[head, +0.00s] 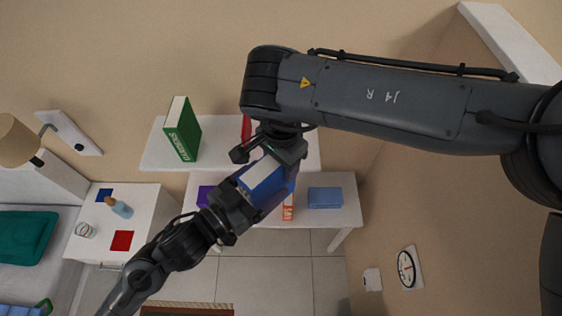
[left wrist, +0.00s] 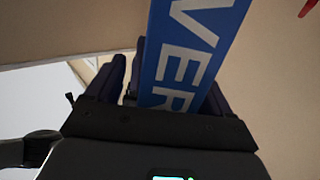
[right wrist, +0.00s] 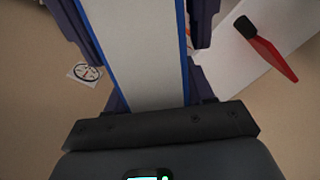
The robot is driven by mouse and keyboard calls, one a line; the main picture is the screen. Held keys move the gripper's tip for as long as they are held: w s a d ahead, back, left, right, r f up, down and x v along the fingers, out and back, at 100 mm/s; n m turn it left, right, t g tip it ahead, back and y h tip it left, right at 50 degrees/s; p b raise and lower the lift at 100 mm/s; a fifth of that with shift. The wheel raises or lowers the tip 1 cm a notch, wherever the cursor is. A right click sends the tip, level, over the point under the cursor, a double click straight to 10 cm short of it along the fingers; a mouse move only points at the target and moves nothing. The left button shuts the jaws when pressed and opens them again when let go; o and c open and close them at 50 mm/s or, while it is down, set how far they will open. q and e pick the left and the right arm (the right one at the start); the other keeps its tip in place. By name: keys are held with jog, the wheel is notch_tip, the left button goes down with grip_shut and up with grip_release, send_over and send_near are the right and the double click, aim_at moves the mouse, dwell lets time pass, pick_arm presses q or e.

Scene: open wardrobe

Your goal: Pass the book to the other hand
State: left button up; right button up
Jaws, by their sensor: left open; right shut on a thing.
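The blue book (head: 268,184) is held in the air between my two grippers, in front of the shelf. My right gripper (head: 270,150) is shut on its upper end. In the right wrist view the book's white pages and blue edges (right wrist: 135,50) run between the fingers. My left gripper (head: 250,203) is at the book's lower left end, with its jaws open. In the left wrist view the blue spine with white letters (left wrist: 185,60) reaches down between the open fingers, nearer the right one. Contact with the left fingers cannot be told.
A white shelf (head: 155,155) carries a green book (head: 182,130) and a red item (head: 246,128). Below it, a white desk (head: 345,190) holds a blue box (head: 325,197) and an orange box (head: 288,208). A nightstand (head: 150,205) stands at left.

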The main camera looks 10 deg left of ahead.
pick_arm(q)
jog(key=s+a+f+n+g+y, duration=0.1)
jog(key=s+a+f+g+y, duration=0.2)
jog(key=f, duration=0.5)
jog(key=s+a+f+n+g+y, duration=0.1)
jog(key=s+a+f+y, duration=0.3)
jog(key=f, duration=0.4)
jog(key=s+a+f+n+g+y, duration=0.3)
jog(key=s+a+f+g, duration=0.2)
jog(key=s, duration=0.5)
jog(key=a, duration=0.2)
jog(key=shift+a+n+g+y, duration=0.3)
jog(key=shift+a+g, duration=0.05)
jog(key=shift+g, duration=0.05)
